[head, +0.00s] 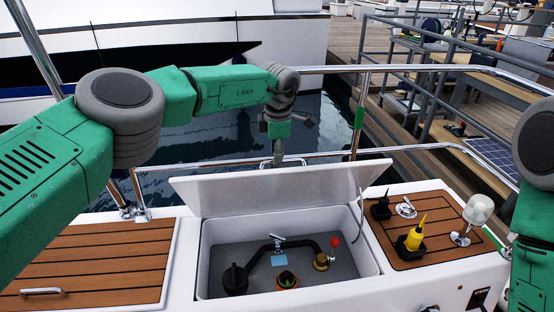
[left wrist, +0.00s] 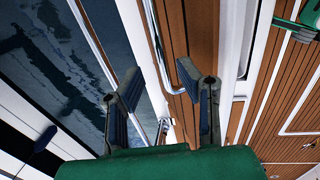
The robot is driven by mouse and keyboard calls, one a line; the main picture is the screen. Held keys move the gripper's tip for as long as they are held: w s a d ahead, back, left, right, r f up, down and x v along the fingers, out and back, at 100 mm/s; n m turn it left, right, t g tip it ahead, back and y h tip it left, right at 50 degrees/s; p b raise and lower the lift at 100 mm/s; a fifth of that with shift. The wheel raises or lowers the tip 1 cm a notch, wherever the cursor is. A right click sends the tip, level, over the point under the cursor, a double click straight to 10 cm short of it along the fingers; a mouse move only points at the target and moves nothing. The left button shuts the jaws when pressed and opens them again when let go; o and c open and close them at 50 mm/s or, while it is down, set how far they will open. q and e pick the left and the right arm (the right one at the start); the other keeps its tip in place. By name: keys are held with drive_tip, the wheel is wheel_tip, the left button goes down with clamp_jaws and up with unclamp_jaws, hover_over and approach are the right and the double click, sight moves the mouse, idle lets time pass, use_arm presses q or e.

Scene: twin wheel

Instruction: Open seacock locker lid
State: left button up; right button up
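The white seacock locker lid (head: 280,187) stands raised and tilted back at the rear of the open locker (head: 203,262). A metal strut (head: 363,214) shows at its right end.
A steel rail (head: 410,147) runs behind the locker, with water beyond. A closed teak hatch (head: 100,262) with a handle (head: 40,291) lies at left.

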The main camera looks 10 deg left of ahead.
use_arm(q)
wheel_tip(320, 180, up, 9)
drive_tip(key=shift+s+d+f, duration=0.15)
drive_tip(key=shift+s+d, duration=0.2)
drive_tip(key=shift+s, duration=0.1)
